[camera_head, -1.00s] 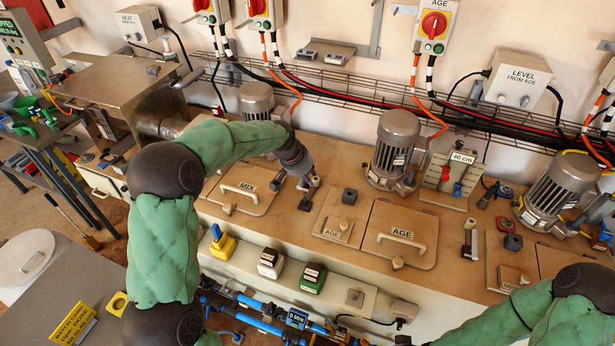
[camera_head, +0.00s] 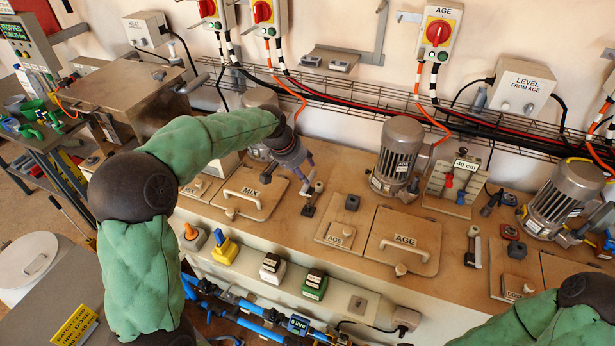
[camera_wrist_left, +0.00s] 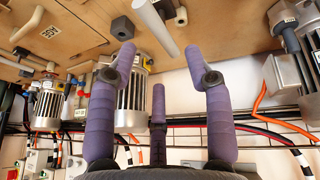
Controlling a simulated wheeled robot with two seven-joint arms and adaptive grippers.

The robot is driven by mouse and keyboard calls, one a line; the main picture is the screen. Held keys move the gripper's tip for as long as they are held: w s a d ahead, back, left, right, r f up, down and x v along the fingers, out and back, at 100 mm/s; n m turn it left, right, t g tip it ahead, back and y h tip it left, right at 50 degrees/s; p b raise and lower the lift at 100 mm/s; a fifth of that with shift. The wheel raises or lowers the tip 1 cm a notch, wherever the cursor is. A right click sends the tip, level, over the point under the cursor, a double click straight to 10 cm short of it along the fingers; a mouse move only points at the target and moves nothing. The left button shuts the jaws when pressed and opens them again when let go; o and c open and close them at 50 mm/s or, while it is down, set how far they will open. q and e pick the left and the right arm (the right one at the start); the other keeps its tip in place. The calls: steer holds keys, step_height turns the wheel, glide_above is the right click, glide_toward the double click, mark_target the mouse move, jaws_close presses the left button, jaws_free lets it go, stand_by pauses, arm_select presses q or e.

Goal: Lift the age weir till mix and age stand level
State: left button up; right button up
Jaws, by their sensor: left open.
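The AGE lid (camera_head: 404,257) and the MIX lid (camera_head: 246,203) lie shut on the tan tank top. Between them stands a short post with a pale grey bar (camera_head: 312,199) and a dark foot, apparently the weir handle. A small plate marked AGE (camera_head: 341,234) lies to its right. My left gripper (camera_head: 304,176) is open just above and behind the post. In the left wrist view, a pale grey rod (camera_wrist_left: 155,25) lies beyond the open purple fingers (camera_wrist_left: 160,65), not gripped. The liquid levels are hidden under the lids. My right gripper is out of view.
A board marked 40 cm (camera_head: 460,182) carries a red and a blue marker. Motors (camera_head: 399,156) stand along the back, below a wire cable tray (camera_head: 350,88). A dark block (camera_head: 352,202) stands right of the post.

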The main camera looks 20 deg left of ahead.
arm_select(q)
steer(key=shift+v, duration=1.9)
